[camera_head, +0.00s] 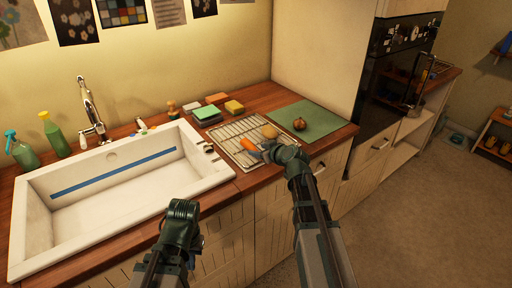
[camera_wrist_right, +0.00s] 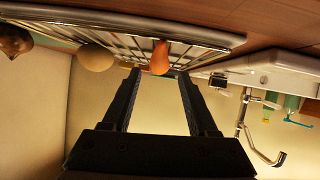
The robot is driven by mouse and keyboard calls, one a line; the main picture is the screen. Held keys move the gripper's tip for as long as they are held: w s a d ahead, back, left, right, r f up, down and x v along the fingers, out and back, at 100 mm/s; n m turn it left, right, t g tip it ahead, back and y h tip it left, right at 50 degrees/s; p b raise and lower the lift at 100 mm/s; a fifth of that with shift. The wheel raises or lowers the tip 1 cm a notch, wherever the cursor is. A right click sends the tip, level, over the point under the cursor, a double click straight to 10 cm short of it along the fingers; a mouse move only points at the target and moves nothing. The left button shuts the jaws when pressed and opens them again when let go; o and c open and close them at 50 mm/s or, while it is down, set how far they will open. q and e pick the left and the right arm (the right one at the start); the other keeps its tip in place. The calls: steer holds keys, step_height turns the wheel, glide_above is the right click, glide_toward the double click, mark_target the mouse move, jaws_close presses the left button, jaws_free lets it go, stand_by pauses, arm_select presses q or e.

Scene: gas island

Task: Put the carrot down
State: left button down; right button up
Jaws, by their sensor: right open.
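The orange carrot (camera_head: 249,144) is at the wire drying rack (camera_head: 228,132), and appears to rest on it. My right gripper (camera_head: 265,149) is over the rack's right side, close beside the carrot. In the right wrist view, which looks upside down, the two fingers (camera_wrist_right: 159,77) are spread apart. There the carrot (camera_wrist_right: 160,55) shows in line with the gap, at or just beyond the fingertips; contact is not clear. My left gripper (camera_head: 182,212) hangs in front of the sink, away from the carrot; its fingers cannot be made out.
A potato (camera_head: 269,131) is on the rack, right of the carrot. An onion (camera_head: 299,124) sits on a green cutting board (camera_head: 322,120). Sponges (camera_head: 234,107) lie behind the rack. The white sink (camera_head: 110,238) with its faucet (camera_head: 91,110) is on the left.

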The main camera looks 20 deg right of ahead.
steer(key=p+v, duration=0.3)
steer(key=v, duration=0.6)
steer(key=s+a+f+g, duration=0.3)
steer(key=s+a+f, duration=0.1)
steer(key=a, duration=0.1)
steer(key=s+a+f+g, duration=0.2)
steer(key=a+f, duration=0.1)
steer(key=shift+s+f+m+g+y, duration=0.1)
steer(key=shift+s+m+g+y, duration=0.05)
steer(key=shift+m+g+y, duration=0.15)
steer(key=s+a+f+m+g+h, duration=0.1)
steer(key=s+f+m+g+h, duration=0.25)
steer(key=s+g, duration=0.45)
steer(key=s+a+n+t+h, duration=0.1)
steer(key=s+a+n, duration=0.2)
steer(key=s+a, duration=0.5)
steer(key=a+f, duration=0.1)
steer(key=a, duration=0.1)
steer(key=shift+s+a+n, duration=0.15)
steer(key=shift+a+n, duration=0.2)
